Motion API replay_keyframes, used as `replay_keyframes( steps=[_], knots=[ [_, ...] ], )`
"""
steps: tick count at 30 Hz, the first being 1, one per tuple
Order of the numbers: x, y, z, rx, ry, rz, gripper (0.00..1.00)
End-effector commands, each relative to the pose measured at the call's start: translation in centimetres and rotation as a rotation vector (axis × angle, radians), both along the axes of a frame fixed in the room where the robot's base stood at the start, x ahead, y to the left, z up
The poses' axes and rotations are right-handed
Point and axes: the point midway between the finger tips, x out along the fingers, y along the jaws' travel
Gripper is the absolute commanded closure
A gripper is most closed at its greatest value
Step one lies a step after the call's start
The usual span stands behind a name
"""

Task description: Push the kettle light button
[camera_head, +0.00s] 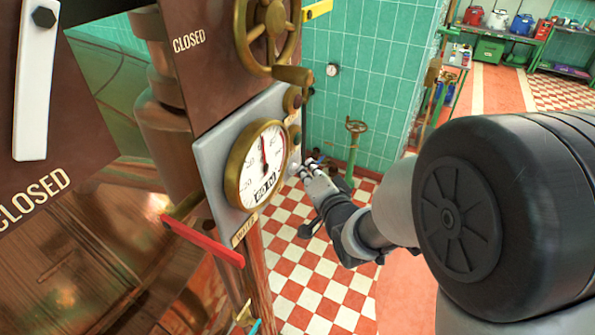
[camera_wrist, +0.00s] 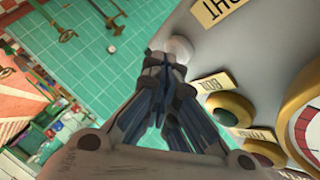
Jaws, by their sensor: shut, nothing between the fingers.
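My gripper (camera_wrist: 165,64) is shut and empty, with its fingertips together. A pale round button (camera_wrist: 180,49) sits on the grey panel (camera_wrist: 245,50) just beyond the fingertips, beside a tan label (camera_wrist: 218,12) that reads upside down and ends in "HT". The fingertips overlap the button's lower edge in the wrist view; I cannot tell whether they touch it. In the head view my gripper (camera_head: 309,172) is at the lower right edge of the panel (camera_head: 212,160), next to the gauge. The button is hard to make out there.
A green button (camera_wrist: 232,108) and a red button (camera_wrist: 264,150) sit along the same panel. A brass-rimmed gauge (camera_head: 262,165), a brass handwheel (camera_head: 268,32) and a red lever (camera_head: 203,240) are close by. The checkered floor (camera_head: 325,270) is open below.

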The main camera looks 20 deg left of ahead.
Motion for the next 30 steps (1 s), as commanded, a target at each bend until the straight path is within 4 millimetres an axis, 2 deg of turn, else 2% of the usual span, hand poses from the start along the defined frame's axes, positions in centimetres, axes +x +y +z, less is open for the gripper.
replay_keyframes(
  steps=[10, 24, 30],
  knots=[
    [0.0, -0.4, -0.1, -0.002, 0.0, 0.001, 1.0],
    [-0.3, -5.1, -0.1, -0.002, 0.001, -0.003, 1.0],
    [-0.5, -6.2, -0.1, 0.0, 0.0, -0.001, 1.0]
  ],
)
